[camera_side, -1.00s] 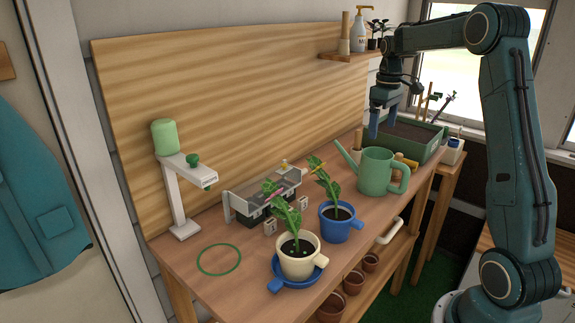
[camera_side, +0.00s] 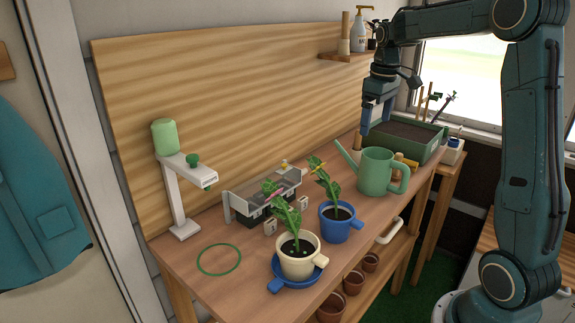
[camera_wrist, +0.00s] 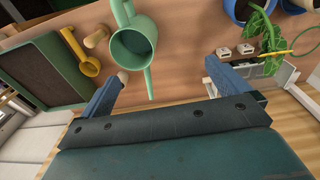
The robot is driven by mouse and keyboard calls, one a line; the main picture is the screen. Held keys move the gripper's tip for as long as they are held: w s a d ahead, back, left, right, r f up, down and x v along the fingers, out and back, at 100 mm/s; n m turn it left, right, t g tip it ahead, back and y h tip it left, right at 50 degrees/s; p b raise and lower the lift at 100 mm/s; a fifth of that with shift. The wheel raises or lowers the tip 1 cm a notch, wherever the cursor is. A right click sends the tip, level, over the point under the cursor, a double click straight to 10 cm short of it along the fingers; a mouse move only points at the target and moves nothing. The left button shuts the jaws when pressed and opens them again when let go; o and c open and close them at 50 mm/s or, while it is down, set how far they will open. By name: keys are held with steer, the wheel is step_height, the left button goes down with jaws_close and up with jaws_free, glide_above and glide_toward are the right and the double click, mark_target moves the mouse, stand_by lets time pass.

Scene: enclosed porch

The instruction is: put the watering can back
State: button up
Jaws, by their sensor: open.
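The green watering can (camera_side: 377,174) stands upright on the wooden bench, between the blue potted plant and the soil tray. Its spout points up and left, and its handle is on the right. It also shows from above in the wrist view (camera_wrist: 133,45), with its spout towards my gripper. My gripper (camera_side: 376,118) is open and empty, pointing down above and behind the can, clear of it. In the wrist view its two blue fingers (camera_wrist: 170,92) are spread wide. A green ring outline (camera_side: 219,259) lies on the bare bench at the front left.
A blue pot with a plant (camera_side: 340,222) and a cream pot on a blue saucer (camera_side: 298,255) stand left of the can. A green soil tray (camera_side: 425,153) is behind it. A yellow scoop (camera_wrist: 88,65) lies beside the can. A white stand (camera_side: 177,195) rises near the ring.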

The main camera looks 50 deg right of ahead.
steer(key=s+a+r+t, duration=0.15)
steer(key=s+a, duration=0.25)
steer(key=a, duration=0.4)
steer(key=s+a+r+t, duration=0.15)
steer(key=s+a, duration=0.25)
steer(key=a, duration=0.4)
steer(key=s+a+f+t, duration=0.2)
steer(key=s+a+f, duration=0.1)
steer(key=s+a, duration=0.5)
steer(key=s, duration=0.3)
steer(key=shift+s+a+f, duration=0.15)
steer(key=shift+a+f, duration=0.1)
